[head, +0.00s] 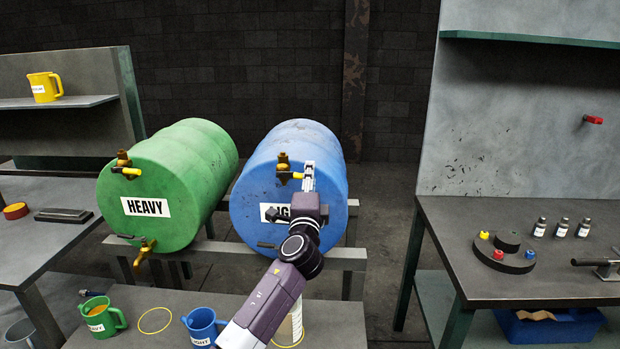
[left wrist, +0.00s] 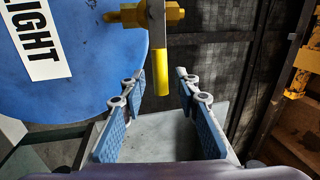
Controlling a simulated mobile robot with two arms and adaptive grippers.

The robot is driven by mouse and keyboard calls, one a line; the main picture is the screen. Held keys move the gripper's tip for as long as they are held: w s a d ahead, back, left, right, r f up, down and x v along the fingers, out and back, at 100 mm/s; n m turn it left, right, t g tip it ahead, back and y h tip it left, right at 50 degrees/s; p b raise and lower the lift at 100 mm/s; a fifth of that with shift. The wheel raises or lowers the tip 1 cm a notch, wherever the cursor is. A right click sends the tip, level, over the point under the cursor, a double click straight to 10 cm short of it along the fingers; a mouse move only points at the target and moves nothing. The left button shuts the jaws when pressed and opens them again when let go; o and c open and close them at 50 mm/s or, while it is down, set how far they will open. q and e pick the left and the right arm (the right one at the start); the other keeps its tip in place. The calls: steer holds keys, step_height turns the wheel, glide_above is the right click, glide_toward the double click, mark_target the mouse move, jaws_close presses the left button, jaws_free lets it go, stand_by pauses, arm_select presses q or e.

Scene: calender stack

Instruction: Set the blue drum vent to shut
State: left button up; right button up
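The blue drum (head: 262,190) lies on its side on a rack, with a white label partly hidden by my arm. Its brass vent (head: 283,166) is at the top of the front face, with a yellow-tipped handle (head: 298,175) pointing right in the head view. My left gripper (head: 308,176) is at this handle. In the left wrist view the yellow handle tip (left wrist: 160,72) hangs between the two blue-padded fingers of the left gripper (left wrist: 158,86), with a gap on each side. The gripper is open. My right gripper is not in view.
A green drum (head: 165,185) labelled HEAVY lies to the left, with a similar vent (head: 123,165). Green (head: 98,318) and blue (head: 201,326) jugs stand on the low bench below. A workbench (head: 540,270) with small bottles is at the right.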

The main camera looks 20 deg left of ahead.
arm_select(q)
steer(key=shift+s+d+f, duration=0.1)
steer(key=shift+s+d, duration=0.15)
steer(key=shift+s, duration=0.1)
steer(key=v, duration=1.1)
steer(key=shift+s, duration=0.15)
steer(key=shift+a, duration=0.1)
